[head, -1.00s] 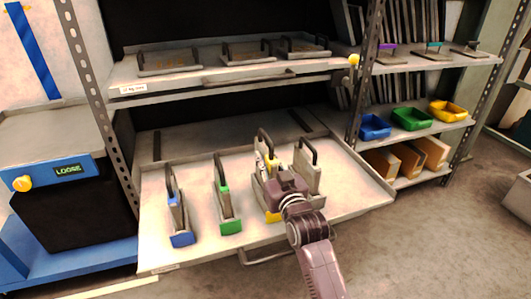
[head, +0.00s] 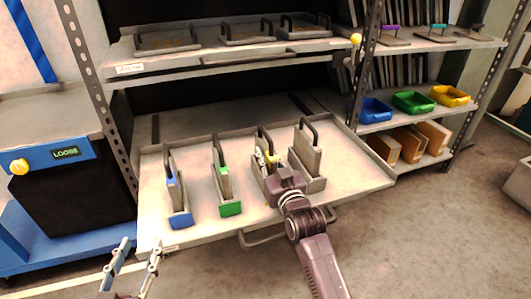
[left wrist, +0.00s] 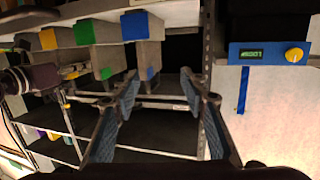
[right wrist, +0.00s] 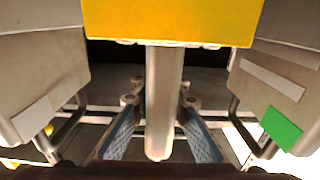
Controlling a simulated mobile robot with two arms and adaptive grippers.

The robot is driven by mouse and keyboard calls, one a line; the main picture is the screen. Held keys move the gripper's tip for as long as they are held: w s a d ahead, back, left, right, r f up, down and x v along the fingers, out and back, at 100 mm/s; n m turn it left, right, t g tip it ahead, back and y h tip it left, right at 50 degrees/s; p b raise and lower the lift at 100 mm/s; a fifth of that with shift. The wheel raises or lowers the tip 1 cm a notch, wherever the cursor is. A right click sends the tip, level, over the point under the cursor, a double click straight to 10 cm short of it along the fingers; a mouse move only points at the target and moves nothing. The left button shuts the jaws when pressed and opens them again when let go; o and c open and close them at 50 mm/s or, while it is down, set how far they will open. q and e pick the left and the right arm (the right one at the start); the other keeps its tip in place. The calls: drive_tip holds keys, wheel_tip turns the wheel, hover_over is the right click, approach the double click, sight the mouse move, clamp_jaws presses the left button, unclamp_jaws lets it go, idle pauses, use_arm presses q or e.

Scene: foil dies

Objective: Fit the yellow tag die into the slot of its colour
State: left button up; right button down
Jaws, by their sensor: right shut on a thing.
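The yellow tag die (head: 264,143), a grey plate with a black handle, stands upright in the slot row on the pulled-out tray. My right gripper (head: 284,178) is at its front and partly hides it. In the right wrist view, my right gripper's fingers (right wrist: 160,105) are shut on the die's grey edge (right wrist: 164,75). The yellow slot front (right wrist: 170,20) lies close by that edge. How deep the die sits is hidden. My left gripper (head: 141,247) is open and empty, in front of the tray's left end.
The blue-fronted slot (head: 180,222) and green-fronted slot (head: 230,209) hold dies to the left. A grey die (head: 307,158) stands close on the right. The tray handle (head: 258,238) juts out in front. A blue unit (head: 45,163) reading LOOSE stands left.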

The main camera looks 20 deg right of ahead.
sight(272, 165)
drive_tip(key=shift+r, duration=0.35)
drive_tip(key=c, duration=2.2)
unclamp_jaws()
drive_tip(key=shift+f, duration=0.4)
drive_tip(key=shift+c, duration=0.2)
use_arm(q)
drive_tip(key=shift+r, duration=0.1)
use_arm(e)
drive_tip(key=o, duration=0.3)
drive_tip(key=shift+o, duration=0.2)
drive_tip(key=shift+r, duration=0.15)
drive_tip(key=shift+s, duration=0.25)
drive_tip(key=s+p, duration=0.1)
drive_tip(key=s, duration=0.3)
drive_tip(key=shift+s+d, duration=0.1)
drive_tip(key=shift+s, duration=0.2)
use_arm(q)
drive_tip(key=s+a+f+g+y+p, duration=0.1)
drive_tip(key=s+a+f+g+y, duration=0.1)
drive_tip(key=s+f+g, duration=0.5)
drive_tip(key=shift+s+a+f+p, duration=0.35)
drive_tip(key=shift+s+a+f, duration=0.4)
drive_tip(key=shift+f, duration=1.9)
use_arm(e)
drive_tip(key=s, duration=0.7)
